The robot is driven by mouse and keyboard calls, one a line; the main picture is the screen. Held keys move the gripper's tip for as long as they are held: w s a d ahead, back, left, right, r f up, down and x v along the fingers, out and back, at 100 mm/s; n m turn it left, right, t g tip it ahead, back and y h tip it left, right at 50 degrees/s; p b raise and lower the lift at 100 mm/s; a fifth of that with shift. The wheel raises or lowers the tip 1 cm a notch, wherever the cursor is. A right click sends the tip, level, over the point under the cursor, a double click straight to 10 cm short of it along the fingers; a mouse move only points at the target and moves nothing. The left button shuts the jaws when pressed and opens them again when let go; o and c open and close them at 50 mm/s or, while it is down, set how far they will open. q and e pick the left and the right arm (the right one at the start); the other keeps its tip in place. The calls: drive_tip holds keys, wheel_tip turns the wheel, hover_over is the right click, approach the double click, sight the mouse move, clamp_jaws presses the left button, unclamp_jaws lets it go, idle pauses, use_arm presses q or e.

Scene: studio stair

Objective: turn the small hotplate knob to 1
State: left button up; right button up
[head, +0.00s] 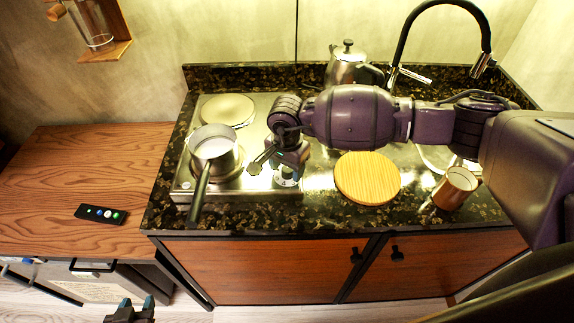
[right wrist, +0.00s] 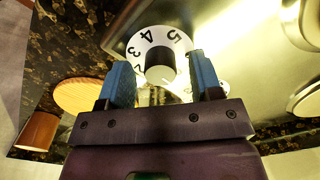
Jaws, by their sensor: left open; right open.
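The hotplate (head: 180,186) is a steel two-plate unit set on the dark counter. A knob with a white numbered dial (right wrist: 143,45) and a black grip (right wrist: 160,66) shows in the right wrist view, with 5, 4 and 3 readable. In the head view a white dial (head: 287,181) shows at the hotplate's front right, partly covered by my right gripper (head: 280,172). In the right wrist view my right gripper (right wrist: 162,78) is open, its blue fingers on either side of the black grip; contact cannot be told. My left gripper (head: 130,310) is open and empty at the bottom, away from the hotplate.
A saucepan (head: 214,160) with white contents stands on the front plate, its handle over the counter edge. A bare plate (head: 227,109) lies behind. A round wooden board (head: 367,178), a copper cup (head: 455,188) and a steel kettle (head: 347,66) stand near my right arm.

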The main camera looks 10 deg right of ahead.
drive_tip(key=shift+f, duration=0.1)
drive_tip(key=shift+c, duration=0.8)
drive_tip(key=c, duration=0.8)
drive_tip(key=shift+o, duration=0.2)
